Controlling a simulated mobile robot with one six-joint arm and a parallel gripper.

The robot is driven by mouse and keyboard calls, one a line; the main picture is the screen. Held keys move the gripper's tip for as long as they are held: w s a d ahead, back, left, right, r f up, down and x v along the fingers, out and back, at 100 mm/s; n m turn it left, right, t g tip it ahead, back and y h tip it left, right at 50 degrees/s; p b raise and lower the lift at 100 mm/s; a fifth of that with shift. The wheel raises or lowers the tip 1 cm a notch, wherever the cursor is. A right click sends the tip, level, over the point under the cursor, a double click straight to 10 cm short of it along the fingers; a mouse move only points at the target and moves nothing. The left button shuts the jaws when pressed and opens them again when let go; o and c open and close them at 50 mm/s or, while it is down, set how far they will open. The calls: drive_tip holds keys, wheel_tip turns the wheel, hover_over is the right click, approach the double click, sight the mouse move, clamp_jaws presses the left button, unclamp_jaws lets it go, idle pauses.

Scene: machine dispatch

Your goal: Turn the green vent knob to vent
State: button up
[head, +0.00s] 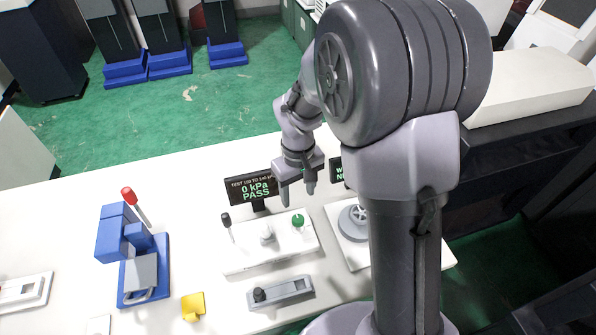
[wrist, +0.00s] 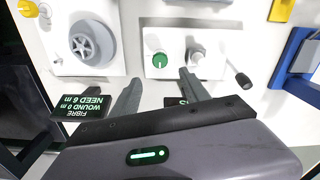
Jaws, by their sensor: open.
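The green vent knob (head: 298,220) stands at the right end of a white test panel (head: 240,265) on the table. In the wrist view the green knob (wrist: 159,60) shows beyond my fingertips, with a pale pointer mark on it. My gripper (head: 297,191) is above and behind the panel, its two fingers apart and empty. In the wrist view the fingers of my gripper (wrist: 160,80) lie either side of the knob's line, not touching it. A black display (head: 250,188) behind the panel reads 0 kPa and PASS.
A grey round fitting (head: 267,234) and a black-tipped lever (head: 226,220) share the panel. A grey wheel (head: 353,222) on a white base stands right. A blue press (head: 145,265) with a red-knobbed lever and a yellow block (head: 193,306) are left.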

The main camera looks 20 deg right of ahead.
wheel_tip(320, 180, up, 7)
drive_tip(key=p, duration=0.1)
drive_tip(key=shift+f, duration=0.2)
